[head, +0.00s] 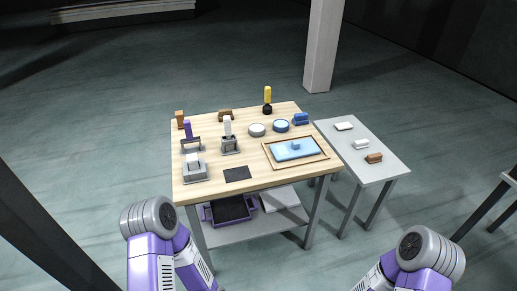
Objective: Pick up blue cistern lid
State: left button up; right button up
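The light blue cistern lid (283,153) is a flat slab with a darker blue knob on top. It lies in a shallow wooden-rimmed tray (318,158) at the front right of the wooden table (255,181). Nothing of mine touches it. Parts of my two arms show at the bottom left and bottom right, in front of the table. Neither gripper shows in the head view.
Grey holders (195,172), a dark mat (237,174), round discs (257,130), a blue block (301,119) and a yellow-handled tool (267,97) share the table. A lower grey side table (384,173) with small blocks stands right. A pillar (323,45) rises behind.

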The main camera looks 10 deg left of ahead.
aim_at(296, 149)
jog(key=u, duration=0.7)
jog(key=i, duration=0.45)
jog(key=z, duration=0.05)
